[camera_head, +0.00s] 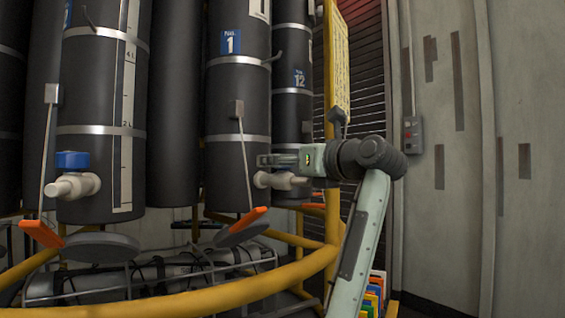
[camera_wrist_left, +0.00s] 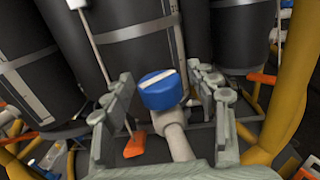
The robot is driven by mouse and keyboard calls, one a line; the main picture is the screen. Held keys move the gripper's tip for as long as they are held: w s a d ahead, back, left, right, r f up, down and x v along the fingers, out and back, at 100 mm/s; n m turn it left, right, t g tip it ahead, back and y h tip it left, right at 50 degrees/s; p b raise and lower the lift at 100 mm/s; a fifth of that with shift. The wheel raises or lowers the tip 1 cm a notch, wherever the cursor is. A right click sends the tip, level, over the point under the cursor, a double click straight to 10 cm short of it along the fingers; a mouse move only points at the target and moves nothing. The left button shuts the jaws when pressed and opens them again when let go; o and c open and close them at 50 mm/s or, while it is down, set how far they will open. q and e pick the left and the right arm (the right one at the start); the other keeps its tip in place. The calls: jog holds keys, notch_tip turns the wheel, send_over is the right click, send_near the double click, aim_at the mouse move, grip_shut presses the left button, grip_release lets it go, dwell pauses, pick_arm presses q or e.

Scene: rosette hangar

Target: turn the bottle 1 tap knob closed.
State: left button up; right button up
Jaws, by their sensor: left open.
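Bottle 1 (camera_head: 226,95) is a tall dark cylinder with a blue "1" label, in the middle of the head view. Its pale tap (camera_head: 284,181) sticks out low on its right side. In the left wrist view the blue tap knob (camera_wrist_left: 161,92) with a white stripe sits on the tap pipe (camera_wrist_left: 178,142). The stripe runs roughly across the pipe. My left gripper (camera_head: 264,160) is at this tap and hides the knob in the head view. In the wrist view its open fingers (camera_wrist_left: 163,88) stand on either side of the knob, with small gaps. My right gripper is not in view.
A neighbouring bottle (camera_head: 90,100) at left has its own blue knob (camera_head: 72,159). An orange lever (camera_head: 243,221) hangs below and left of bottle 1's tap. A yellow rail (camera_head: 250,289) curves in front and a yellow post (camera_head: 331,215) stands close by my arm.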

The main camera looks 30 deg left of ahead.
pick_arm(q)
jog(key=shift+c, duration=0.3)
jog(key=c, duration=1.1)
jog(key=m+t+h, duration=0.1)
jog(key=t, duration=0.1)
jog(key=shift+d+f+m+t, duration=0.1)
jog(key=shift+m+t, duration=0.2)
jog(key=shift+m, duration=0.1)
jog(key=shift+c, duration=0.2)
jog(key=shift+m+t+h, duration=1.3)
jog(key=shift+t, duration=0.3)
jog(key=o, duration=1.2)
